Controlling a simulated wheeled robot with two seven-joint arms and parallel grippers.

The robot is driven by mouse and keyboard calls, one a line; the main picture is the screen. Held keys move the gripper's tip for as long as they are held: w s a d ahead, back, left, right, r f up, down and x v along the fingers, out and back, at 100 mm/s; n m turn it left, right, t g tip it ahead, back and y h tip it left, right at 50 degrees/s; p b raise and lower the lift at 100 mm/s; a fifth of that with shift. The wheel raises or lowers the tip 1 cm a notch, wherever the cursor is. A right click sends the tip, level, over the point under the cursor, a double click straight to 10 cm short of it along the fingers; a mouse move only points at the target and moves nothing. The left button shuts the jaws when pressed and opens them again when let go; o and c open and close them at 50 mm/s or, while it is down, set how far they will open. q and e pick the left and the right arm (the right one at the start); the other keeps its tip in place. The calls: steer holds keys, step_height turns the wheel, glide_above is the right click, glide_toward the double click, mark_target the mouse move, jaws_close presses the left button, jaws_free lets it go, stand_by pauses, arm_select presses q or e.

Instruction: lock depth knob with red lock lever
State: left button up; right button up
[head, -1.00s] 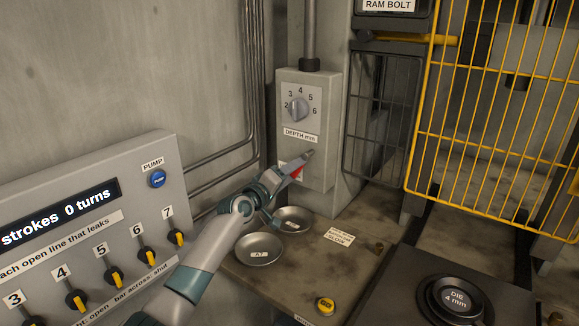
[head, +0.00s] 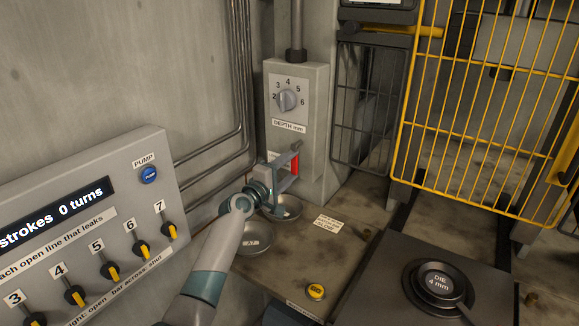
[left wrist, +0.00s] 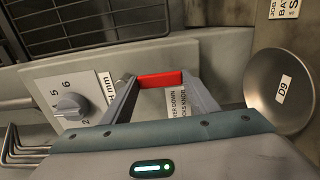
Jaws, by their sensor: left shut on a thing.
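The grey depth knob (head: 287,99) is on the grey control box, inside a dial marked 2 to 6; I cannot tell its exact setting. It also shows in the left wrist view (left wrist: 72,105). The red lock lever (head: 295,164) is below the knob and looks upright in the head view. My left gripper (head: 291,169) is at the lever, its two fingers apart with the red bar between them. In the left wrist view the red lever (left wrist: 160,80) spans the gap between the fingertips. A label behind it is partly hidden. My right gripper is not in view.
Two metal bowls (head: 252,240) sit on the bench below my left arm. A pump panel (head: 95,225) with several yellow-marked valves is at the left. A yellow cage door (head: 480,110) and a die block (head: 437,283) are at the right.

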arm_select(q)
steer(key=shift+f, duration=0.15)
steer(key=o, duration=1.5)
steer(key=shift+s, duration=0.1)
steer(key=b+v, duration=0.2)
steer(key=v, duration=1.5)
steer(key=shift+s+a, duration=0.1)
